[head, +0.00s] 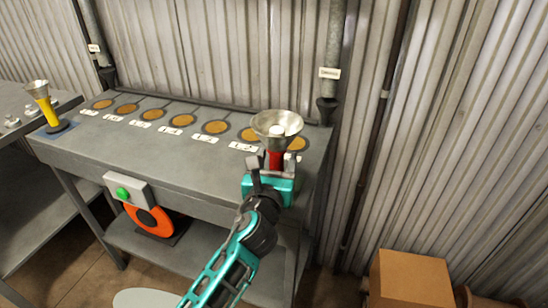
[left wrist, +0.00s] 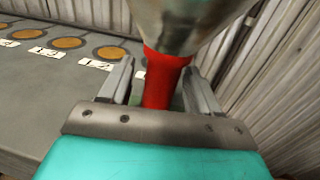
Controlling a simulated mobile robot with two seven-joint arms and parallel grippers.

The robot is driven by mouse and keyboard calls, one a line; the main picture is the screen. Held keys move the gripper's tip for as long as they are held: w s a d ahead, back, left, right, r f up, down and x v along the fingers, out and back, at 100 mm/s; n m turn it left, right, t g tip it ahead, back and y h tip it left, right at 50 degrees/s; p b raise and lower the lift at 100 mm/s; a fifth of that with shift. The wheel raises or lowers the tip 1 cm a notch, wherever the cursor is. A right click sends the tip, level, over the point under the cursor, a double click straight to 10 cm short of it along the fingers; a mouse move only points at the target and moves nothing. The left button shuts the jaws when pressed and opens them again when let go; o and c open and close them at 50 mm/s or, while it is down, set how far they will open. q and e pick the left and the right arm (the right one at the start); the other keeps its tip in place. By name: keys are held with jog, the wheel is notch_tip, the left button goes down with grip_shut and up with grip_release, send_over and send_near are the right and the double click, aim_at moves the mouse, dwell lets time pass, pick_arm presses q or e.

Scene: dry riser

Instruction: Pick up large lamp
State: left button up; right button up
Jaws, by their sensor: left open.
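A large lamp (head: 277,124) with a wide silver funnel-shaped reflector, a white bulb and a red handle stands upright near the right end of the grey bench. In the left wrist view the red handle (left wrist: 166,80) stands between the two fingers of my left gripper (left wrist: 160,85). The jaws are open around the handle, with a gap visible at least on the left side. The silver reflector (left wrist: 185,22) is just above the fingers. The lamp's base is hidden behind my gripper. My right gripper is not in view.
The bench (head: 180,165) has a row of round orange discs (head: 215,127) with white labels. A yellow lamp (head: 46,105) stands at its left end. A green-button box (head: 128,190) is on the front edge. A cardboard box (head: 411,278) is at lower right. A corrugated wall stands behind.

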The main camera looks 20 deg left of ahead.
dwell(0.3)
pick_arm(q)
grip_shut()
jog(key=shift+r, duration=0.15)
dwell(0.6)
